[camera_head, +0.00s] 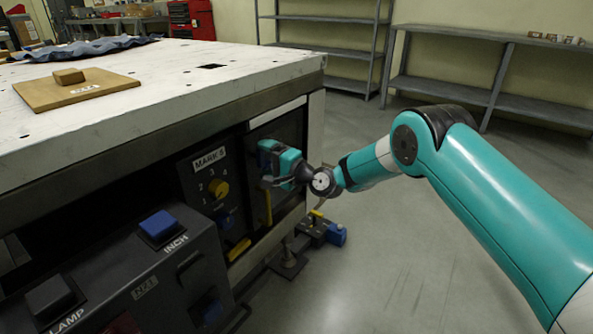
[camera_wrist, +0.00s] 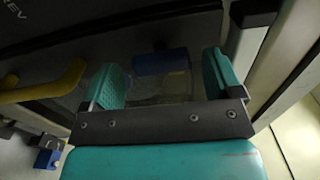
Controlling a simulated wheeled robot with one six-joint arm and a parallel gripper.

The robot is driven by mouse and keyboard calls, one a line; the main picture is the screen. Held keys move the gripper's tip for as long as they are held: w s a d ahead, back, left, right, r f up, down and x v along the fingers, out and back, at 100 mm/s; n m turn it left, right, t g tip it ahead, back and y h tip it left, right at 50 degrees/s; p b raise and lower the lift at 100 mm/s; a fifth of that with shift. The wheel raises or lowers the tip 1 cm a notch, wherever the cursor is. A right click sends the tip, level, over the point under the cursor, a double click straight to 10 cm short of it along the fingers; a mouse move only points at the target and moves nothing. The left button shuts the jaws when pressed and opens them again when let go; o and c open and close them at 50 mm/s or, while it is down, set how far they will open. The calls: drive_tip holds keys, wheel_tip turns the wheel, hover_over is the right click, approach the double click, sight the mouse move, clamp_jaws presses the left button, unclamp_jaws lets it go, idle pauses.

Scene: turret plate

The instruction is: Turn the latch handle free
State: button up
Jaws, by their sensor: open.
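My gripper (camera_head: 275,160) is at the dark panel under the bench's right end, its jaws apart. In the wrist view its two teal fingers (camera_wrist: 163,85) stand wide apart. A dark blue block-like part (camera_wrist: 160,62) shows beyond and between them, with no visible grip on it; I cannot tell whether it is the latch handle. A yellow bar handle (camera_head: 266,208) is on the panel just below my gripper. A yellow bar (camera_wrist: 45,84) also shows left of the fingers in the wrist view, apart from them. My gripper hides part of the panel.
The white bench top (camera_head: 190,95) overhangs the panel. A blue and yellow item (camera_head: 335,234) lies on the floor below. The floor at right is open.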

drive_tip(key=v, duration=1.6)
drive_tip(key=shift+s, duration=0.1)
drive_tip(key=s+a+r+n+g+h, duration=0.2)
drive_tip(key=s+a+r+n+g, duration=0.3)
drive_tip(key=s+r+n+g, duration=0.5)
drive_tip(key=s+d+r+n+h, duration=0.1)
drive_tip(key=s+d+n+h, duration=0.2)
drive_tip(key=s, duration=0.6)
drive_tip(key=s+d+r+g+h, duration=0.1)
drive_tip(key=s+d+r+h, duration=0.1)
drive_tip(key=s+d, duration=0.45)
drive_tip(key=s+d+r+n+h, duration=0.1)
drive_tip(key=s+d+n+h, duration=0.15)
drive_tip(key=s, duration=0.75)
wheel_tip(320, 180, up, 23)
drive_tip(key=p, duration=2.2)
drive_tip(key=shift+a+f+m+p, duration=0.2)
drive_tip(key=shift+m+p, duration=0.15)
drive_tip(key=shift+p, duration=0.05)
